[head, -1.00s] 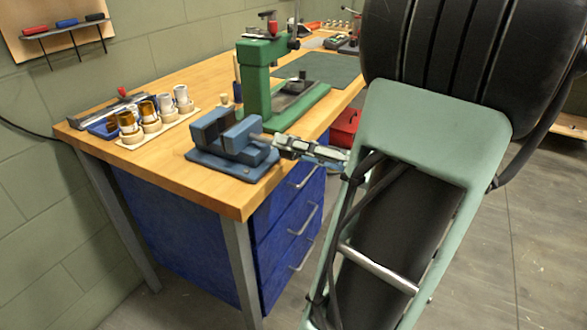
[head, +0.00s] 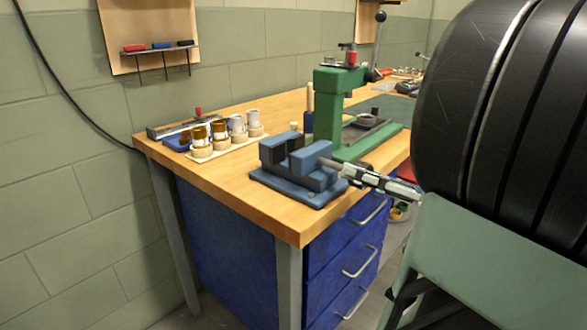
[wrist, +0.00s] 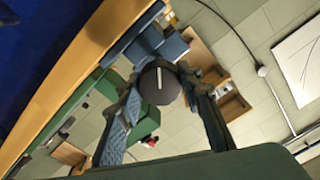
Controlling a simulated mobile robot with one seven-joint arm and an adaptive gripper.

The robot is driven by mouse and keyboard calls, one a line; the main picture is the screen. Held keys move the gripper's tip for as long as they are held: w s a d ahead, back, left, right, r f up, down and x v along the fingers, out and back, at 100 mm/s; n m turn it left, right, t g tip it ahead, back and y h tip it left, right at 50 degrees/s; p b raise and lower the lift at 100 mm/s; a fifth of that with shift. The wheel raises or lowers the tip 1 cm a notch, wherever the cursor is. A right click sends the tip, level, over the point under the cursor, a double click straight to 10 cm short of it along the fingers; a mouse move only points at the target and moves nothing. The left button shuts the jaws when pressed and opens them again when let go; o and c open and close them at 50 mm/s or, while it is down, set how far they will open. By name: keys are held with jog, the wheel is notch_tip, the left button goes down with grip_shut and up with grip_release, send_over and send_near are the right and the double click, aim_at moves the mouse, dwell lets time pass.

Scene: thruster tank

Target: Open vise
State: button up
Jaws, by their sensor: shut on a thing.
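The blue vise (head: 300,190) sits on the near corner of the wooden bench. A gap shows between its two jaws. Its screw end (head: 328,163) points right, toward my gripper (head: 350,172). My gripper reaches in from the right at about screw height. In the wrist view, a dark round knob (wrist: 160,86) of the vise handle lies between the two fingers of my gripper (wrist: 158,95), which are shut on it. Blue vise parts (wrist: 145,45) show behind the knob. The exact finger contact is partly hidden.
A green press (head: 340,100) stands behind the vise. A pale tray (head: 225,150) with several capped cylinders lies to the left. Blue drawers (head: 345,265) with handles are below the bench edge. Bare bench top (head: 225,185) lies left of the vise.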

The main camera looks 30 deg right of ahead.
jog(key=o, duration=1.2)
jog(key=shift+c, duration=0.2)
jog(key=v, duration=1.2)
